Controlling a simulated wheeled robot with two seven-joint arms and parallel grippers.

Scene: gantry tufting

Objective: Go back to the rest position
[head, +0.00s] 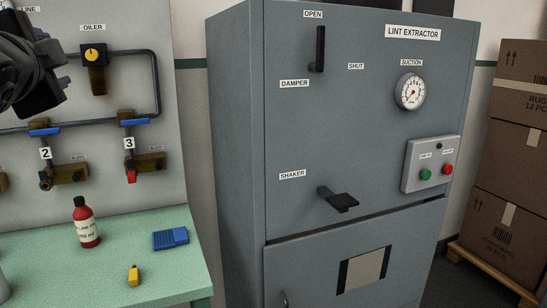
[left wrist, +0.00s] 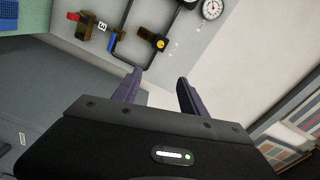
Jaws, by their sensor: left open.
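My left gripper (left wrist: 158,85) shows in the left wrist view with its two dark purple fingers apart and nothing between them. In the head view a dark part of my left arm enters at the upper left, in front of the air line panel (head: 185,95). The panel also shows at the top of the left wrist view (left wrist: 190,45), tilted, beyond the fingers. The fingers appear clear of it. My right gripper is in neither view.
A grey lint extractor (head: 235,130) stands in the middle. A green bench (head: 130,230) at lower left holds a red bottle (head: 86,224), a blue object (head: 170,239) and a yellow object (head: 133,275). Stacked cartons (head: 510,150) stand on a pallet at right.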

